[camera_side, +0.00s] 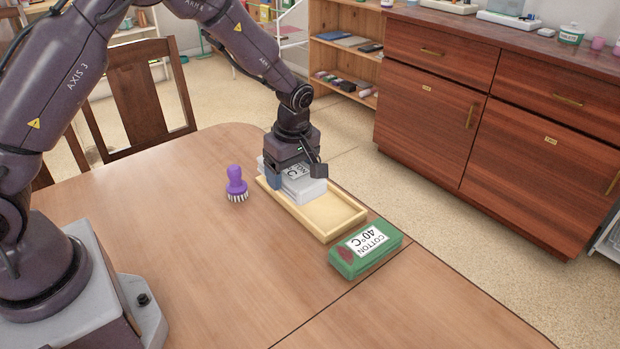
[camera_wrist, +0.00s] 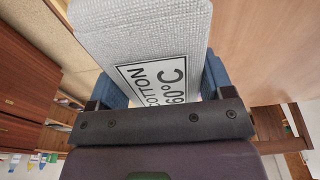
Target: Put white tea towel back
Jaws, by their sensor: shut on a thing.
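The white tea towel (camera_side: 308,188) is a folded white bundle with a printed label. It is at the far end of a shallow wooden tray (camera_side: 340,216); I cannot tell whether it rests on the tray or is just above it. My gripper (camera_side: 296,178) is over it, pointing down, shut on its sides. In the wrist view the towel (camera_wrist: 145,38) fills the space between the blue fingers of my gripper (camera_wrist: 160,85), with its label reading "COTTON 60°C". The tray's near part is empty.
A green folded bundle (camera_side: 366,249) labelled "COTTON 40°C", with a dark red patch, lies at the tray's near end. A purple brush (camera_side: 236,184) stands left of the tray. A wooden dresser (camera_side: 480,110) stands beyond the table.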

